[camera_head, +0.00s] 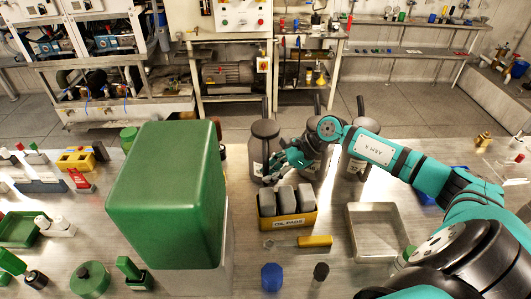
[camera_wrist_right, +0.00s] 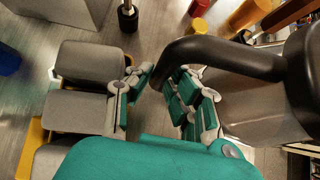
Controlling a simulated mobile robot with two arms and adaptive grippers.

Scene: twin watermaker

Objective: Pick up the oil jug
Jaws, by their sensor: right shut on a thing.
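Three dark grey jugs with upright black handles stand behind the yellow tray: a left jug (camera_head: 263,137), a middle jug (camera_head: 314,160) and a right jug (camera_head: 354,166) partly behind my arm. My right gripper (camera_head: 286,163) is low in front of the left and middle jugs. In the right wrist view, my right gripper (camera_wrist_right: 160,95) is shut on the curved black handle (camera_wrist_right: 225,58) of an oil jug, whose body (camera_wrist_right: 262,110) is at the right. I cannot tell which of the jugs it is. My left gripper is not in view.
A large green box (camera_head: 165,195) stands left of the jugs. A yellow tray (camera_head: 289,222) with grey blocks is just in front of the gripper. An empty metal tray (camera_head: 350,238) lies to its right. Blue and black caps stand near the front edge.

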